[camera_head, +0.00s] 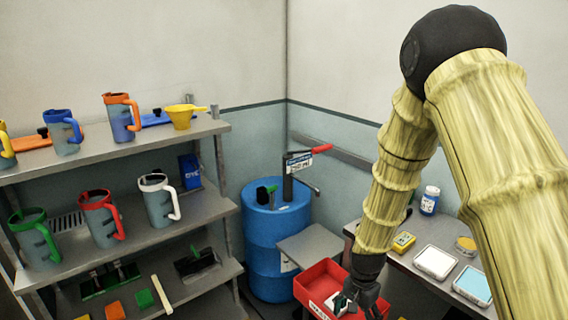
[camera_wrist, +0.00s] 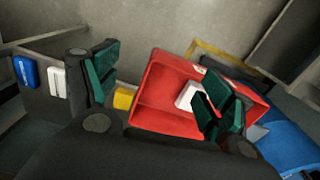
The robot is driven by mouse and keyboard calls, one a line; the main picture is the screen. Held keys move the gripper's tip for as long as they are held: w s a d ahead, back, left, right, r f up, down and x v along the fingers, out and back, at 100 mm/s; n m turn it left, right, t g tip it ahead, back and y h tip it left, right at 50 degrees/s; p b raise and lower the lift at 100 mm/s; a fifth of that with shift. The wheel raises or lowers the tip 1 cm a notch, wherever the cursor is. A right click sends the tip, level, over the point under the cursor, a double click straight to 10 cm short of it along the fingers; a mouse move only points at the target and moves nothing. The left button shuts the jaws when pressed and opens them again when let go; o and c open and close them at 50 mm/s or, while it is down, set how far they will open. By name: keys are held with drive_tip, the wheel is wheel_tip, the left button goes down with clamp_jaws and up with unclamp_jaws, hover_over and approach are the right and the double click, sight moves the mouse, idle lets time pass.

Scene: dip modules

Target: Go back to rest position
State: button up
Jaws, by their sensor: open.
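My gripper (camera_head: 358,293) is above the red bin (camera_head: 314,278) at the lower middle of the head view. In the wrist view my gripper (camera_wrist: 160,88) has its two green-padded fingers spread wide apart. Between and beyond them is the red bin (camera_wrist: 163,90). A white block-like item (camera_wrist: 188,96) lies in the bin, close to the right finger in the picture and partly hidden by it. Nothing is seen held between the fingers. My arm covers the right part of the head view.
A shelf rack (camera_head: 190,215) at left carries several jugs and a yellow funnel (camera_head: 181,116). A blue drum (camera_head: 262,235) stands in the corner. The bench at right holds a yellow device (camera_head: 404,242), a white-lidded bottle (camera_head: 429,200) and white trays (camera_head: 435,262).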

drive_tip(key=s+d+f+n+b, duration=0.2)
drive_tip(key=s+f+n+b, duration=0.2)
drive_tip(key=s+f, duration=1.1)
drive_tip(key=s+f+n+b, duration=0.4)
drive_tip(key=s+f, duration=0.9)
drive_tip(key=s, duration=0.5)
drive_tip(key=shift+s+d+f+n, duration=0.25)
drive_tip(key=shift+d+f+n, duration=0.15)
drive_tip(key=shift+d, duration=0.05)
